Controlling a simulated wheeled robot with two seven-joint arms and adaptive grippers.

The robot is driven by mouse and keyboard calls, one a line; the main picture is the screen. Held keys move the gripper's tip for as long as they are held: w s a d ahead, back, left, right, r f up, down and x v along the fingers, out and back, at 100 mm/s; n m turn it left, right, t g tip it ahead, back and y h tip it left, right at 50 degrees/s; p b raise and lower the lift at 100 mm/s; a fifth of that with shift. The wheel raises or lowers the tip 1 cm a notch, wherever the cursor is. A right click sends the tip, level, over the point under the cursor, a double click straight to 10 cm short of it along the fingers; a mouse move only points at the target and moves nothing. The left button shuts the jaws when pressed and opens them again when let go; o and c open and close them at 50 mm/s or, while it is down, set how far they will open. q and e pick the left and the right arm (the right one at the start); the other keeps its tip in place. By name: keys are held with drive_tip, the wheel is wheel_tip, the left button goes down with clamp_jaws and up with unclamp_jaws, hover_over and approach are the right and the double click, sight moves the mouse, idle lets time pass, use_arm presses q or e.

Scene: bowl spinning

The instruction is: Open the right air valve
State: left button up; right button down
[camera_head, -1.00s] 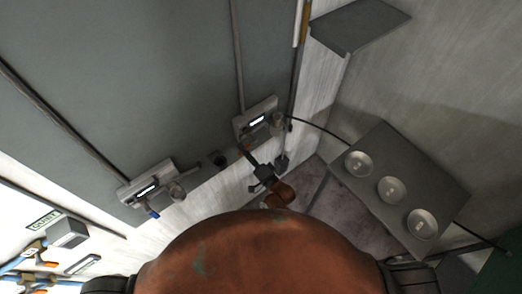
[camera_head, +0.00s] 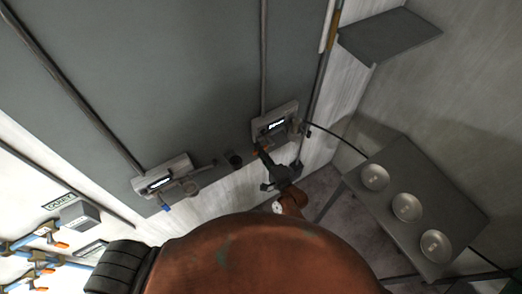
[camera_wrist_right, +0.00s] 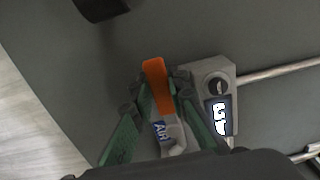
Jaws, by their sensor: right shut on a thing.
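The right air valve's orange handle (camera_head: 260,149) is below a grey box with a lit display (camera_head: 275,124) on the grey wall panel. My right gripper (camera_head: 268,160) is at this handle. In the right wrist view, the green fingers of my right gripper (camera_wrist_right: 163,90) are on either side of the orange handle (camera_wrist_right: 155,76) and shut on it. A blue "AIR" label (camera_wrist_right: 160,132) shows below it, and the box (camera_wrist_right: 212,95) with a round knob is just to the right. The valve body is partly hidden by the fingers. My left gripper is not in view.
A second grey box (camera_head: 160,177) with a blue handle (camera_head: 166,207) is on the panel at left. A dark table (camera_head: 450,195) with three metal bowls stands at right, with a grey shelf (camera_head: 390,35) above. Blue-and-orange clamps (camera_head: 42,257) are at lower left.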

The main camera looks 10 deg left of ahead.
drive_tip(key=c, duration=1.8)
unclamp_jaws()
drive_tip(key=shift+c, duration=0.2)
drive_tip(key=v, duration=1.2)
drive_tip(key=shift+r, duration=0.1)
